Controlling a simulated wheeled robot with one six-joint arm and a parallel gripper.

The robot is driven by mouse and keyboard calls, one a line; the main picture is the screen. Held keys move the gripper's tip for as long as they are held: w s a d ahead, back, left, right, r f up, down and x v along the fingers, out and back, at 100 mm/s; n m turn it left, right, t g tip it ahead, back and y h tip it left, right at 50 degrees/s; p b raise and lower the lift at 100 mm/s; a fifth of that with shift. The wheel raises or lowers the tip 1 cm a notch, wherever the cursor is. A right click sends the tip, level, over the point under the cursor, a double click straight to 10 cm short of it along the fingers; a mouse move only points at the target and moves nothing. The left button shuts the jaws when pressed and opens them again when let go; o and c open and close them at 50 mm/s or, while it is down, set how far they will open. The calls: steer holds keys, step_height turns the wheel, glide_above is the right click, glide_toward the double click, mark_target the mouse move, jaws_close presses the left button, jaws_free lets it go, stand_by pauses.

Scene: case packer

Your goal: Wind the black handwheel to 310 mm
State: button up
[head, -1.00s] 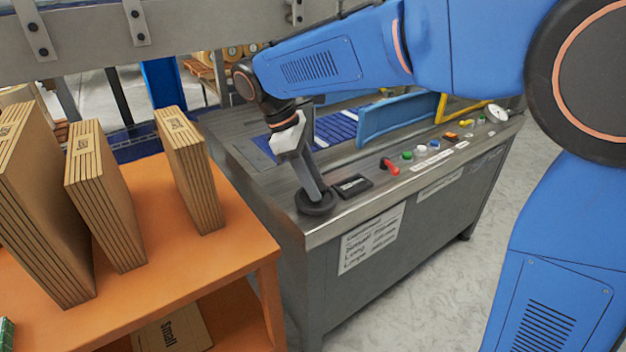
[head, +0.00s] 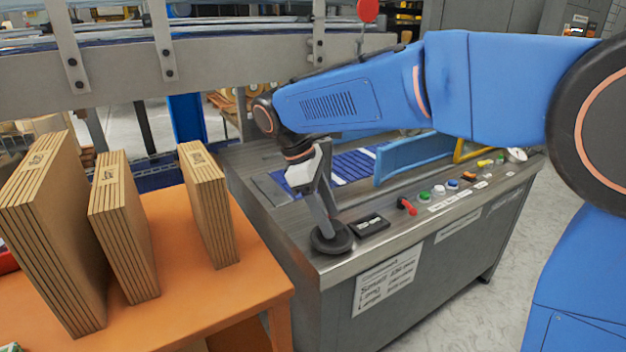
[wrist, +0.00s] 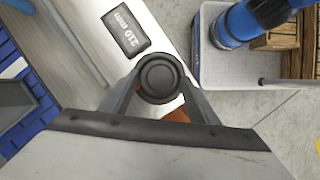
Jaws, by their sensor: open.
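The black handwheel (head: 331,240) lies flat on the near left corner of the grey machine's top. In the wrist view its round black knob (wrist: 160,76) shows between my fingers. My gripper (head: 327,226) points down at the handwheel; in the wrist view its fingers (wrist: 160,90) stand open on either side of the knob. I cannot tell whether they touch it. A small black display (head: 370,225) sits just right of the wheel; in the wrist view the display (wrist: 125,28) appears to read 210 mm. The wheel's lower part is partly hidden by the fingers.
A red lever (head: 407,206) and several coloured buttons line the panel to the right. A white size label (head: 387,282) is on the machine's front. An orange table (head: 190,290) with several cardboard stacks stands close on the left. A blue guard (head: 405,158) rises behind the panel.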

steer(key=v, duration=1.6)
steer(key=shift+r, duration=0.1)
steer(key=s+d+f+m+t+y, duration=0.1)
steer(key=s+d+f+m, duration=0.1)
steer(key=d, duration=0.5)
steer(key=s+d+f+m+y, duration=0.1)
steer(key=s+d+f+m, duration=0.15)
steer(key=d, duration=0.55)
steer(key=s+d+f+m+t+y, duration=0.1)
steer(key=s+d+m, duration=0.15)
steer(key=d, duration=0.45)
steer(key=s+d+f+m+t+y, duration=0.1)
steer(key=s+d+f+m+t, duration=0.2)
steer(key=s+d+f+m, duration=0.6)
steer(key=s+d+f, duration=0.3)
steer(key=s+f, duration=0.2)
steer(key=f, duration=0.2)
steer(key=shift+d+y, duration=0.25)
steer(key=shift+y, duration=0.05)
steer(key=shift+s, duration=0.1)
steer(key=shift+c, duration=0.6)
